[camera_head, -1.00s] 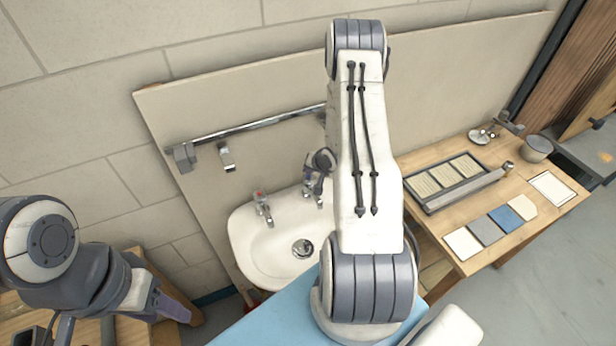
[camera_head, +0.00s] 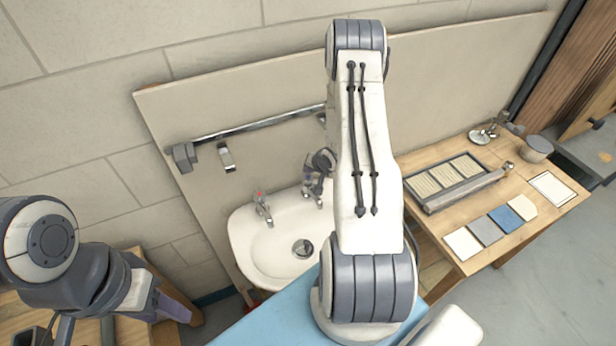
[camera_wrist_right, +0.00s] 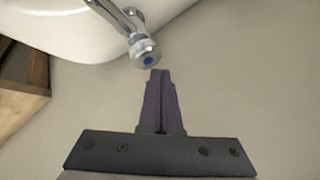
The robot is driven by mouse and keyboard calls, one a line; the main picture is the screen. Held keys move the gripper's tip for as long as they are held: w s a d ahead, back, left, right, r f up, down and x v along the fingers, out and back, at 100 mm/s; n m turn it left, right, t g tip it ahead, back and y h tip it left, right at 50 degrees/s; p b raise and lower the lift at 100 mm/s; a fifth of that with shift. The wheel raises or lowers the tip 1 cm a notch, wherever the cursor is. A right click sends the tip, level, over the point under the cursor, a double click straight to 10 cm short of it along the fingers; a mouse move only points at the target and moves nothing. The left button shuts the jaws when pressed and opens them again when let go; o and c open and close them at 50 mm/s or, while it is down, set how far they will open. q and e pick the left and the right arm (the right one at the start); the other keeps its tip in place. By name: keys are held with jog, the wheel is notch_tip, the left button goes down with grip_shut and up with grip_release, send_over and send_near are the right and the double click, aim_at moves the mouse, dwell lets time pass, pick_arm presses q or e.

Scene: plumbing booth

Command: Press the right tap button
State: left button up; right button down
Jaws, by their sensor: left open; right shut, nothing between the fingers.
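The right tap (camera_head: 313,195) stands on the back rim of the white sink (camera_head: 245,248), partly beside my right arm. In the right wrist view the tap's round chrome button (camera_wrist_right: 146,53) has a blue dot on its face. My right gripper (camera_wrist_right: 159,71) is shut and empty, its tips just beside and below that button in the picture; a small gap seems to show, but contact is hard to judge. In the head view my right gripper (camera_head: 311,164) is small and partly hidden behind its arm. My left gripper (camera_head: 180,314) is low at the left, away from the sink.
The left tap (camera_head: 262,206) with a red mark stands on the same sink. A metal rail (camera_head: 250,126) is fixed to the backboard above. A wooden table (camera_head: 470,257) with tile samples and a tray (camera_head: 455,181) is at the right.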

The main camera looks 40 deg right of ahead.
aim_at(309, 178)
jog(key=shift+f, duration=0.1)
dwell(0.3)
jog(key=shift+f, duration=0.35)
jog(key=shift+f+b, duration=0.7)
jog(key=shift+b, duration=0.1)
dwell(0.6)
jog(key=shift+r, duration=0.1)
jog(key=shift+r+p, duration=1)
jog(key=shift+r, duration=0.05)
notch_tip(309, 178, up, 5)
jog(key=p, duration=0.4)
